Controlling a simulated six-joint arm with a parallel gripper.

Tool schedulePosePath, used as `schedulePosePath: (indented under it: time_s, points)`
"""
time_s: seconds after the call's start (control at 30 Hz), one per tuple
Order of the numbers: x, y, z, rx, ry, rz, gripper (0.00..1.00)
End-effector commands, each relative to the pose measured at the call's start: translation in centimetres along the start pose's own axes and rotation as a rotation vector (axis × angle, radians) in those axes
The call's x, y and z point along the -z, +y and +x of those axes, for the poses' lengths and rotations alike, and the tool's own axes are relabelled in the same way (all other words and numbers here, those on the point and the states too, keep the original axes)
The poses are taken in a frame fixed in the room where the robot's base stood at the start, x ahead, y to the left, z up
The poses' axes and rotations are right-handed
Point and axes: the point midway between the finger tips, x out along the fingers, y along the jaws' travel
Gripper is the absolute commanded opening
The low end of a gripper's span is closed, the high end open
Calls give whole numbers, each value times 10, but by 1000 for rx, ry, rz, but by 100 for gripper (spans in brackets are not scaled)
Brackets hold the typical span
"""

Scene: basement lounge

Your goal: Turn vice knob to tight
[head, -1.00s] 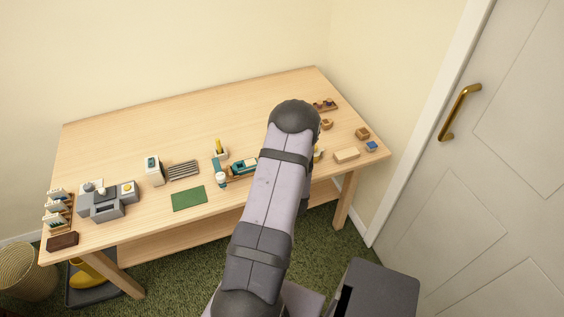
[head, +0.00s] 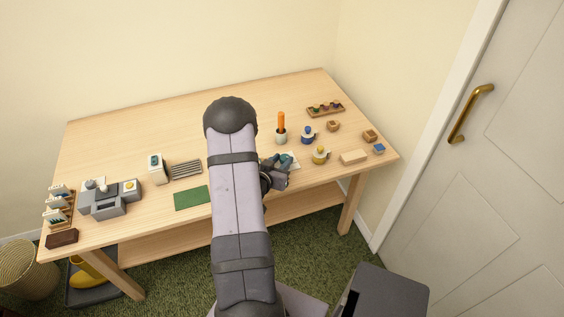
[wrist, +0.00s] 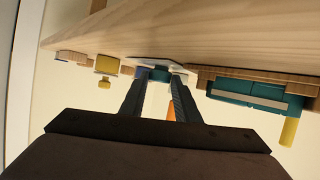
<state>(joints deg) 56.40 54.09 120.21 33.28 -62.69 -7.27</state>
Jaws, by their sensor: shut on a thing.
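A small teal vice (head: 285,160) sits on a white plate near the table's front edge in the head view, partly hidden by my gripper. My gripper (head: 268,180) reaches it from the front. In the wrist view the two dark fingers run up to the table edge, with a teal piece (wrist: 160,74), seemingly the vice's knob, between their tips. My gripper is shut on it. The knob's turn and any tight mark cannot be made out.
A larger teal object (wrist: 255,95) is beside the fingers in the wrist view.

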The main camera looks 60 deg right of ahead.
Motion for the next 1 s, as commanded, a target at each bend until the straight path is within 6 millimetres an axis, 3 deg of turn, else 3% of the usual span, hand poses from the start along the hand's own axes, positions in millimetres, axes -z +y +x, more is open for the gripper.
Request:
schedulePosePath:
  time_s: [0.4,0.43,0.5,1.0]
  points:
    - [1,0,0,-5,1,3,7]
    - [1,0,0,-5,1,3,34]
    - [1,0,0,-5,2,3,48]
    - [1,1,0,14,2,-6,48]
